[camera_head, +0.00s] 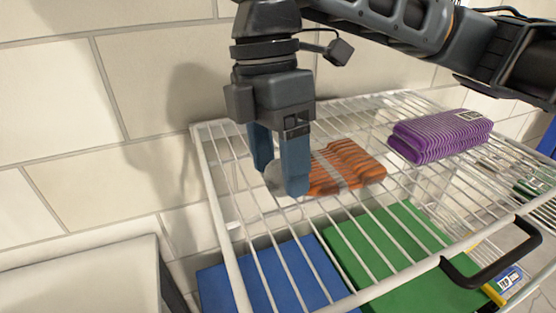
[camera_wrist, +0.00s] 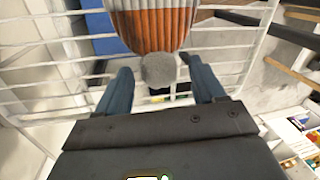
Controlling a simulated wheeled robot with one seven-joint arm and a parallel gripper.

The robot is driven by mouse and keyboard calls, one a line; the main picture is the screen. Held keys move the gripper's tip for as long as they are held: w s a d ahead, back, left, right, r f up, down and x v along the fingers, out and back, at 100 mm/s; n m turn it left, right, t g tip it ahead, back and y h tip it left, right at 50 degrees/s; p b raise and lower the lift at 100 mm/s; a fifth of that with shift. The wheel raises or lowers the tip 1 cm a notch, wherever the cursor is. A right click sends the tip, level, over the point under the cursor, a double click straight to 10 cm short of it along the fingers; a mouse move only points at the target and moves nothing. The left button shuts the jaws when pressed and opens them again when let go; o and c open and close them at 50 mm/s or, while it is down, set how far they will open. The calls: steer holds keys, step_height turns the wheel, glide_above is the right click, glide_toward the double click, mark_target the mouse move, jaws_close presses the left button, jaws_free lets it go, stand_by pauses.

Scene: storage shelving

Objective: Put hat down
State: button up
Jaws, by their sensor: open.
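The hat is an orange-and-grey ribbed knit beanie with a grey pompom, lying on the top white wire shelf in the head view (camera_head: 345,166). In the wrist view the hat (camera_wrist: 152,28) is at the top centre, its pompom between the finger lines. My gripper (camera_head: 278,180) points down at the hat's left end, its blue fingers spread apart. In the wrist view my gripper (camera_wrist: 165,88) shows a finger on each side of the pompom with gaps, not closed on it. Part of the pompom is hidden behind a finger in the head view.
A folded purple striped knit item (camera_head: 440,137) lies right of the hat on the wire shelf (camera_head: 228,235). Blue (camera_head: 265,280) and green (camera_head: 390,255) flat items lie below the wires. A black handle (camera_head: 495,262) is at the front edge. A tiled wall stands close behind.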

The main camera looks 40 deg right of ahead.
step_height(320, 180, up, 12)
steer(key=w, duration=0.2)
steer(key=shift+d+f+p, duration=0.15)
steer(key=shift+f+p, duration=0.1)
steer(key=shift+p, duration=0.1)
